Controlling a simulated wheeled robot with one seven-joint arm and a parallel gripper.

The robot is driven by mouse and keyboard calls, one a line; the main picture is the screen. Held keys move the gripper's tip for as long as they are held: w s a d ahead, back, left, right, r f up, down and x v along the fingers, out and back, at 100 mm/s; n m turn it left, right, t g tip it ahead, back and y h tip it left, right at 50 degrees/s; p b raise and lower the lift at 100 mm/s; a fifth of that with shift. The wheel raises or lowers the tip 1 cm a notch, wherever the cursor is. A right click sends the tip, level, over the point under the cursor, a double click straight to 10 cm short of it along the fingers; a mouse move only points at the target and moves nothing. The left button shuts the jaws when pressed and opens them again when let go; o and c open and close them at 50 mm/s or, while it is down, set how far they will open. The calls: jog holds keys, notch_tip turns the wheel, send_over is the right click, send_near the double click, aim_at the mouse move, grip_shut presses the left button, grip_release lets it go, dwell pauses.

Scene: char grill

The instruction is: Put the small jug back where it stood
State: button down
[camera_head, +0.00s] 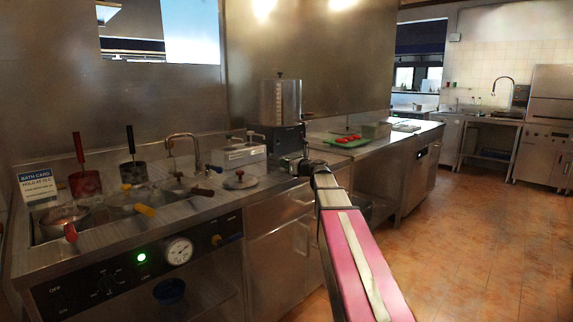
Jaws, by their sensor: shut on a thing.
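My arm reaches away from the lower right toward the steel counter, and my gripper (303,166) is at its far end. My gripper is shut on a small grey metal thing (289,162), which I take to be the small jug. It is small and partly hidden by my arm, so its shape and tilt are unclear. It appears in front of the dark box under the steel cylinder. I cannot tell whether it touches the counter.
A steel cylinder (280,101) stands on a dark box (277,137). At left, pots with coloured handles sit in a bath unit with a sign (37,186), near a tap (184,150). A red-and-green tray (345,141) lies beyond. The tiled floor (480,240) at right is clear.

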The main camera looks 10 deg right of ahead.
jog(key=shift+f, duration=0.15)
jog(key=c, duration=1.1)
grip_release()
